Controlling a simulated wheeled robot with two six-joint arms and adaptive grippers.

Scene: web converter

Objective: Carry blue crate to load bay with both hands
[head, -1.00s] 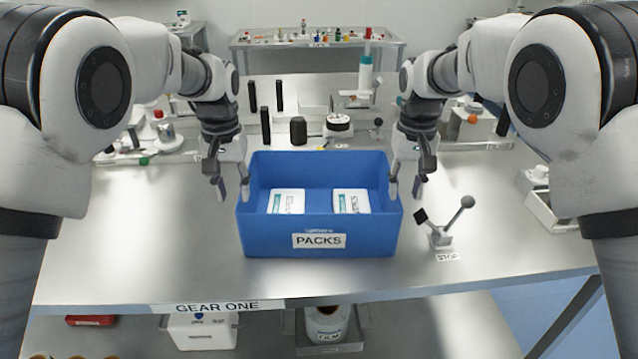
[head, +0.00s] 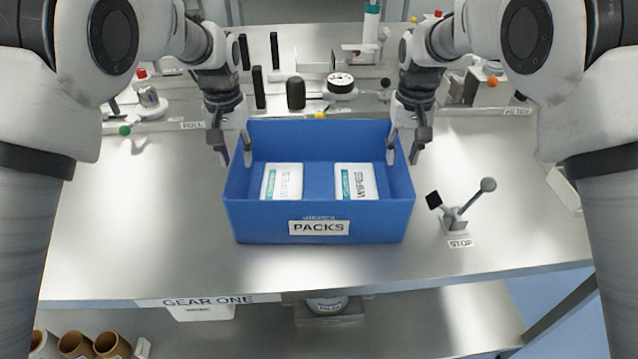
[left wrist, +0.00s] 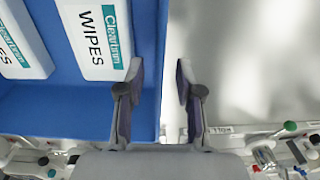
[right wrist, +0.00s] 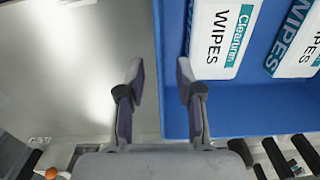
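The blue crate (head: 260,222), labelled PACKS, stands on the metal table with two white wipes packs (head: 283,181) (head: 356,182) inside. My left gripper (head: 236,160) is at the crate's left side. In the left wrist view its fingers (left wrist: 160,85) are apart, one over the crate's inside and one outside, with the side wall between them. My right gripper (head: 402,158) is at the right side. In the right wrist view its fingers (right wrist: 160,85) are likewise apart, on either side of the wall. No finger is seen closed on the wall. No load bay is identifiable.
A lever fixture (head: 457,215) labelled STOP stands just right of the crate. Black posts (head: 259,88), a black knob (head: 296,93) and a round dial (head: 341,83) stand behind it. The table's front edge (head: 330,290) is close. Table surface left of the crate is clear.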

